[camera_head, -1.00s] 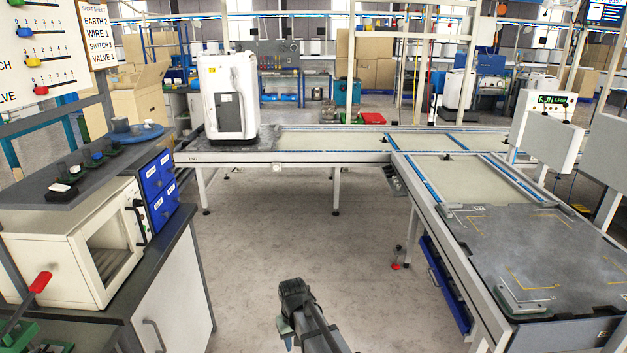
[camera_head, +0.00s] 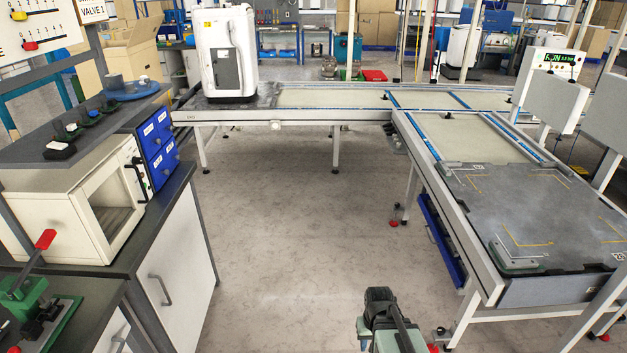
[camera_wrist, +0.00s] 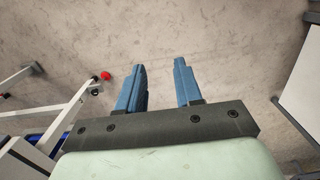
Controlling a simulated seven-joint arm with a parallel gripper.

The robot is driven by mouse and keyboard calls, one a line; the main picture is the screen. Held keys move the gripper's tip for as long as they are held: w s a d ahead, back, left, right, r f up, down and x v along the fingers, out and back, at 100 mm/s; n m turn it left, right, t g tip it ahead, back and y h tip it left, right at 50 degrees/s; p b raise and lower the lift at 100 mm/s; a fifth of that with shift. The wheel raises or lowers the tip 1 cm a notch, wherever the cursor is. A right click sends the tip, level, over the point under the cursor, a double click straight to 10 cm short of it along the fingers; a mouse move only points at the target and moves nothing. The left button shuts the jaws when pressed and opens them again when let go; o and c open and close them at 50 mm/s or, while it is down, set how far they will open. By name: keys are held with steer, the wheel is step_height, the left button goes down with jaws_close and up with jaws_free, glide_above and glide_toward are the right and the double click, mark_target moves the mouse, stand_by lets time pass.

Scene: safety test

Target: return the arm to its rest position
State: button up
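My gripper shows in the wrist view (camera_wrist: 158,85) with its two blue fingers apart and nothing between them. Only bare floor (camera_wrist: 215,45) lies beyond the fingertips. In the head view my arm's end (camera_head: 385,320) is low at the bottom edge, right of centre, over the floor between the left bench and the right conveyor table. The fingers are hard to make out in that view.
A dark-topped bench (camera_head: 180,190) with a white oven-like box (camera_head: 95,205) and blue drawers (camera_head: 158,148) stands left. A conveyor table with a grey plate (camera_head: 545,205) stands right. A white machine (camera_head: 226,50) is at the back. The middle floor is clear.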

steer(key=s+f+g, duration=0.3)
steer(key=s+f, duration=0.5)
steer(key=s, duration=0.5)
steer(key=s+f+g, duration=0.3)
steer(key=s+f, duration=0.6)
steer(key=s, duration=0.5)
steer(key=shift+s+f, duration=0.2)
steer(key=shift+f, duration=0.05)
